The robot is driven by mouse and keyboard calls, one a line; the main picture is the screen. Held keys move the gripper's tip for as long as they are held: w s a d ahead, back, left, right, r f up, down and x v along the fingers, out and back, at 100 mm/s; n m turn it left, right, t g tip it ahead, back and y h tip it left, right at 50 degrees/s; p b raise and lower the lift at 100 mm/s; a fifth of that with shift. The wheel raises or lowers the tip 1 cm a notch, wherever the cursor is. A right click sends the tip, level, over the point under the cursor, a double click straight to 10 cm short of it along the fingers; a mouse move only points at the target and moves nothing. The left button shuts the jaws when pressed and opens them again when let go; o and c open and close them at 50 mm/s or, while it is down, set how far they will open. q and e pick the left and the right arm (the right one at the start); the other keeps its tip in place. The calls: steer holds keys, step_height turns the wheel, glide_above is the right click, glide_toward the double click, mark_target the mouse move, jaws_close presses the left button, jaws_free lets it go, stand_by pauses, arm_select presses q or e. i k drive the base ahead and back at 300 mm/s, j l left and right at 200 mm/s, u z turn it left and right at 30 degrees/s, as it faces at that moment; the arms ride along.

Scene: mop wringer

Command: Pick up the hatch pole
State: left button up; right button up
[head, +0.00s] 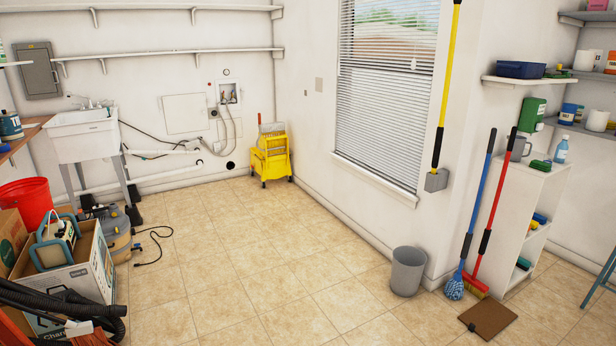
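A long yellow pole (450,60) with black grip sections, which looks like the hatch pole, stands nearly upright against the wall just right of the window. Its lower end sits at a small grey wall holder (437,180). Its top runs out of the picture at the upper edge, so that end is hidden. Neither of my grippers shows in the head view.
A blue-handled mop (475,215) and a red-handled broom (496,205) lean by a white shelf unit (530,195). A yellow mop bucket (270,160) stands far back. The middle tiles are clear.

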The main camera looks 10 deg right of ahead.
mark_target(440, 129)
steer(key=i+j, duration=0.2)
steer(key=i, duration=0.25)
steer(key=i+j, duration=0.25)
steer(key=i, duration=0.15)
steer(key=i+j, duration=0.2)
steer(key=i, duration=0.25)
steer(key=i+j, duration=0.2)
steer(key=i, duration=0.25)
steer(key=i+l, duration=1.35)
